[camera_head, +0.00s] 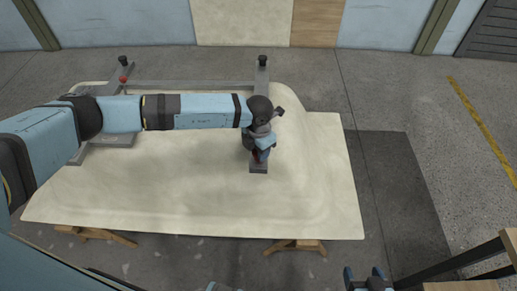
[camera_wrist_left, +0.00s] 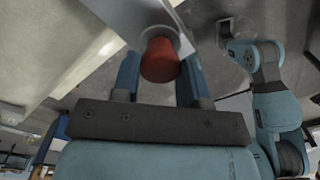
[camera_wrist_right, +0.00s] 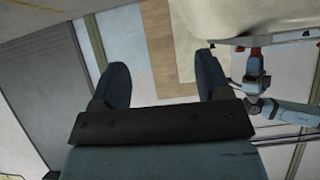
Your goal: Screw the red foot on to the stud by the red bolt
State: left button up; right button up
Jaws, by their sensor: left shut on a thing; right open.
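A red foot (camera_wrist_left: 160,62) sits between the fingers of my left gripper (camera_wrist_left: 160,82), which is shut on it. The foot's far end is against or close to a grey metal bar (camera_wrist_left: 138,18); I cannot tell whether it touches. In the head view my left gripper (camera_head: 260,152) is at the near end of the right-hand bar (camera_head: 259,169), and the stud there is hidden. A small red piece, likely the red bolt (camera_head: 123,79), shows on the left-hand bar. My right gripper (camera_head: 364,277) is open and empty at the bottom right; it also shows in the right wrist view (camera_wrist_right: 160,85).
The cream bathtub shell (camera_head: 190,205) lies on wooden trestles (camera_head: 296,246), with a grey bar frame (camera_head: 190,83) on it. Black feet (camera_head: 263,61) stand at the frame's far corners. A wooden-edged table (camera_head: 465,262) is at bottom right. The floor right of the shell is clear.

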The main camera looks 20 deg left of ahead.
pick_arm(q)
jog(key=m+b, duration=0.1)
jog(key=m, duration=0.1)
jog(key=m+b, duration=0.2)
jog(key=shift+f+m, duration=0.2)
jog(key=shift+m, duration=0.2)
jog(key=m+b, duration=0.2)
jog(key=m, duration=0.1)
jog(key=shift+m, duration=0.3)
jog(key=m+b, duration=0.2)
jog(key=shift+m, duration=0.3)
jog(key=shift+r+m+b, duration=0.15)
jog(key=shift+m+b, duration=0.25)
jog(key=shift+m, duration=0.4)
pick_arm(e)
notch_tip(320, 180, down, 6)
jog(key=shift+w+a+m+g, duration=0.3)
jog(key=shift+w+a, duration=0.05)
jog(key=shift+w, duration=0.1)
pick_arm(q)
jog(key=o, duration=1)
jog(key=shift+c, duration=0.8)
pick_arm(e)
jog(key=shift+s+d+f, duration=0.1)
jog(key=shift+s+f, duration=0.05)
jog(key=shift+s, duration=0.05)
